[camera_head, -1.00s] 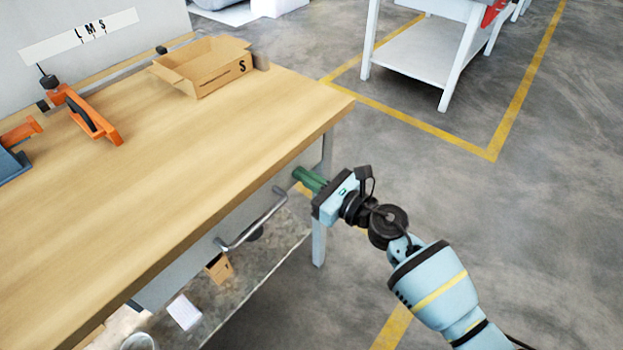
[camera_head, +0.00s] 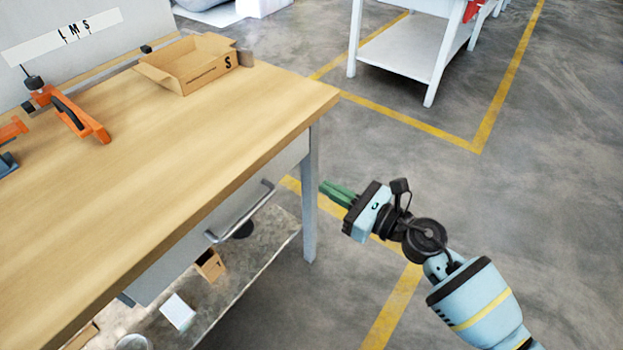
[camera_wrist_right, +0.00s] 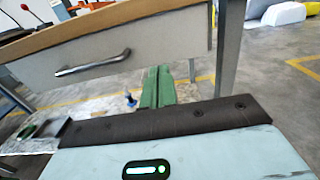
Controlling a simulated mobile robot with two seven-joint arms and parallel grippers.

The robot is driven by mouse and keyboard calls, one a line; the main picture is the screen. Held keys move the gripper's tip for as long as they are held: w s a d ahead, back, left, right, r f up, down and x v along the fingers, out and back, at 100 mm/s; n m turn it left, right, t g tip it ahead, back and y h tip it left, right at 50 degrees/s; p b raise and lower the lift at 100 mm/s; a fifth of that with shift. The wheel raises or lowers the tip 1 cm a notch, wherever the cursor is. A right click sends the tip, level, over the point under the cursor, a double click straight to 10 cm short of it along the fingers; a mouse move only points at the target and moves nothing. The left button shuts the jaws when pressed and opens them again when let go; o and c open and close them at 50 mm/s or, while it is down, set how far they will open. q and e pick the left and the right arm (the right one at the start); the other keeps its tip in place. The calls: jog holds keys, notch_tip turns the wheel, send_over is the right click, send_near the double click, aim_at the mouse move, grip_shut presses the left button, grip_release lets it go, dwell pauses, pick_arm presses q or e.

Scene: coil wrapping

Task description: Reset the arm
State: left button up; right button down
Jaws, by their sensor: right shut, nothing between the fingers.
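My right gripper (camera_head: 338,193) has green fingers. It is shut and empty, in free air to the right of the workbench's front right leg. In the right wrist view the gripper (camera_wrist_right: 158,85) points toward the bench front, with its two green fingers side by side. My right arm comes in from the lower right. The workbench (camera_head: 200,140) has a wooden top and a grey drawer with a metal handle (camera_head: 240,212), which also shows in the right wrist view (camera_wrist_right: 92,63). The gripper is apart from the handle. My left gripper is not in view.
An open cardboard box (camera_head: 195,65) marked S stands at the back of the bench top. An orange tool (camera_head: 72,112) stands at the left. A lower shelf (camera_head: 245,265) holds a small carton (camera_head: 210,265). A white table (camera_head: 400,58) stands behind. The floor at right is clear.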

jog(key=v, duration=0.4)
jog(key=shift+s+d, duration=0.1)
jog(key=shift+s, duration=0.05)
